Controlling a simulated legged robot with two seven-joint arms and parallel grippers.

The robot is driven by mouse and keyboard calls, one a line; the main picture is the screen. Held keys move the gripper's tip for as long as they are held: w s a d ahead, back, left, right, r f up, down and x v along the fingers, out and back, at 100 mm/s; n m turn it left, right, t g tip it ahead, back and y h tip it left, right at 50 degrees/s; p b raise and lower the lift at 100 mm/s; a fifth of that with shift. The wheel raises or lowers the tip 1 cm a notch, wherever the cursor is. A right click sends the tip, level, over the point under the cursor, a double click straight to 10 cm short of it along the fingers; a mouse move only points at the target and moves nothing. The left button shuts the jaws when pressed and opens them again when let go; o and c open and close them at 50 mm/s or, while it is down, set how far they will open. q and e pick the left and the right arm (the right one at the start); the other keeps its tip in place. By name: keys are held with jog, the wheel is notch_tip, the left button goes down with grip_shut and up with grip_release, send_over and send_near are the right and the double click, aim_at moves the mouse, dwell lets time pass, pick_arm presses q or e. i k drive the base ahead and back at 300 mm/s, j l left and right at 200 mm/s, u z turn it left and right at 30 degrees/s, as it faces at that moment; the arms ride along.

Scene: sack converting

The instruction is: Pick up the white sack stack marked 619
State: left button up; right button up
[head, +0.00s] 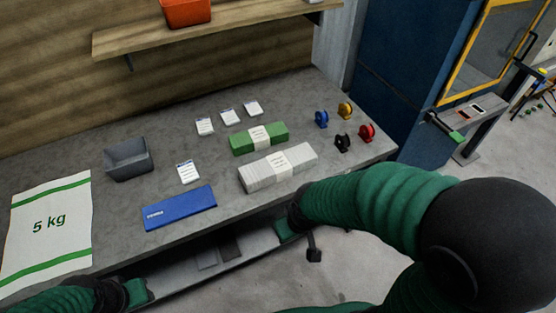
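A white sack stack (306,158) with a pale paper band round its middle lies on the grey bench near the front edge, right of centre. The print on its band is too small to read. A green banded stack (242,143) lies just behind it. My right gripper (300,239) is in front of the bench edge, below and apart from the white stack, with my green-sleeved arm reaching in from the right. My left gripper (135,291) is at the lower left by the bench's front edge. Whether either gripper is open is unclear; neither touches a stack.
The bench (225,203) also holds a blue folder (180,208), a grey bin (128,160), a large 5 kg sack (48,225), small white packets (205,126) and several coloured tape rolls (343,142). A wooden shelf (235,28) overhangs the back. A lower shelf runs under the bench.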

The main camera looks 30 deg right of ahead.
aim_at(276, 168)
jog(key=i+z, duration=0.15)
jog(key=i, duration=0.75)
